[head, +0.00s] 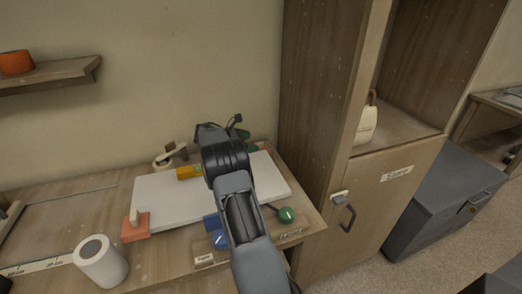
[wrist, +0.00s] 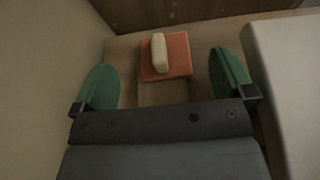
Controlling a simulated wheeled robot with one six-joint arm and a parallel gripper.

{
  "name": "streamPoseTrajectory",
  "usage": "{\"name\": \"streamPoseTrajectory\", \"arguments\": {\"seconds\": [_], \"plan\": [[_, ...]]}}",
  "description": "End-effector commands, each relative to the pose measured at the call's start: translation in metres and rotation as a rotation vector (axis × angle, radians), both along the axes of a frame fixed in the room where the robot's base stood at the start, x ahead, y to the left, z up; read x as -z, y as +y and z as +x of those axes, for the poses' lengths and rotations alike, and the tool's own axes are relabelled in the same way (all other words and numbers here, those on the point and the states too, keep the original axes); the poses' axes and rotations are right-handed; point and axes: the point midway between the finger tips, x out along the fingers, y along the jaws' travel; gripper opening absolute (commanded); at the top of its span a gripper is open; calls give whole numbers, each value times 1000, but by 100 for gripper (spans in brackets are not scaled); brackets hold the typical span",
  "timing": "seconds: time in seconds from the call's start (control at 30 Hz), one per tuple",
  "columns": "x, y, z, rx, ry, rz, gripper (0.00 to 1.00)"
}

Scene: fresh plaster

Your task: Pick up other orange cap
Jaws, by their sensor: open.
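In the wrist view an orange square cap (wrist: 177,62) with a cream grip piece (wrist: 160,52) on top sits at the end of a wooden block. My gripper (wrist: 165,82) is open, with its green finger pads on either side of the cap and apart from it. A second orange cap (head: 135,233) with a cream grip lies at the front left corner of the white slab.
The white slab (head: 165,207) lies beside my gripper; the wall (wrist: 50,70) is close on the other side. A tall wooden cabinet (head: 315,120) stands right of the table.

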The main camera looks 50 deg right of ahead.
Motion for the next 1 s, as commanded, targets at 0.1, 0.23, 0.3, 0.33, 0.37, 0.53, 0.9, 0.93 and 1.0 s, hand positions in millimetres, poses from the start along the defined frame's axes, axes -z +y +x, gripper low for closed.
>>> {"name": "streamPoseTrajectory", "arguments": {"seconds": [0.1,0.23,0.3,0.33,0.37,0.53,0.9,0.93,1.0], "plan": [[2,-3,-2,0,1,0,100],[7,-10,-7,-1,0,1,100],[11,-17,-12,-1,1,2,100],[13,-21,-14,-1,1,2,100],[15,-24,-16,-1,2,2,100],[22,-38,-24,-2,0,1,100],[22,-39,-24,-3,-1,1,86],[22,-39,-24,-3,-1,1,83],[22,-39,-24,-3,-1,1,76]]}}
